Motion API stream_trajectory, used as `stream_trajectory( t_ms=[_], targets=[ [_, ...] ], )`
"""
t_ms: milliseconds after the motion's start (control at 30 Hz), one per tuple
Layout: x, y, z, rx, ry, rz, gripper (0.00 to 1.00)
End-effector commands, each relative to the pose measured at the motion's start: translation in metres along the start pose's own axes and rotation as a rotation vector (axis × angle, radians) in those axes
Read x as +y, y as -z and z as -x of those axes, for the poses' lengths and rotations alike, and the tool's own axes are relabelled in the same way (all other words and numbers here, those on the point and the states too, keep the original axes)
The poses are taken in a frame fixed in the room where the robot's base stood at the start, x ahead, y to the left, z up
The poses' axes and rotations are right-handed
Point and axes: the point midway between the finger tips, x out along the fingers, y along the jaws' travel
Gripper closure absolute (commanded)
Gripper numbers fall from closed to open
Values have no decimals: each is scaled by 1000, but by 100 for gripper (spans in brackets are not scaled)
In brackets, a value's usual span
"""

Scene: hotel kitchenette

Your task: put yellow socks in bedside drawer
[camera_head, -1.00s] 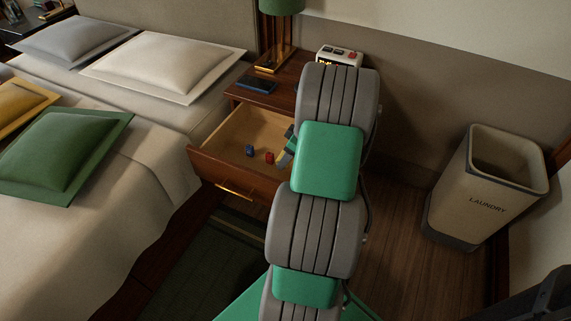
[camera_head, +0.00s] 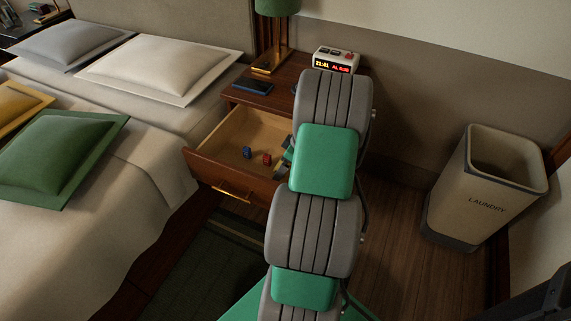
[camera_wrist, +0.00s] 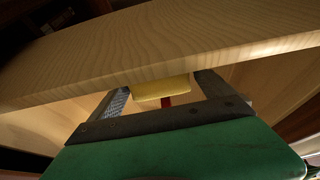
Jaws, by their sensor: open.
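The bedside drawer (camera_head: 222,147) is pulled open below the nightstand top. My gripper (camera_wrist: 163,88) is at the drawer's right part, mostly hidden behind my arm in the head view. In the wrist view its two fingers are apart. A yellow bundle, seemingly the yellow socks (camera_wrist: 158,91), lies between or just beyond the fingers; I cannot tell if they touch it. A pale wooden board, seemingly a drawer wall (camera_wrist: 150,45), crosses the wrist view and hides part of the fingertips.
A small blue item (camera_head: 247,152) and a red item (camera_head: 266,159) lie in the drawer. A lamp (camera_head: 272,60), dark phone-like object (camera_head: 253,85) and clock (camera_head: 335,61) stand on the nightstand (camera_head: 285,98). The bed is left; a laundry bin (camera_head: 487,190) stands right.

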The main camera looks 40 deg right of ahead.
Motion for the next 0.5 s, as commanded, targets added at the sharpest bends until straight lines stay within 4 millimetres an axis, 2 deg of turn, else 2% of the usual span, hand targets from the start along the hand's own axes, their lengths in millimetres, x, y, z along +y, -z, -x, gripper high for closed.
stream_trajectory(
  t_ms=[167, 500],
  targets=[
    [1, 2, 17, 2, -4, 0, 8],
    [1, 2, 102, 0, -4, -1, 8]
  ],
)
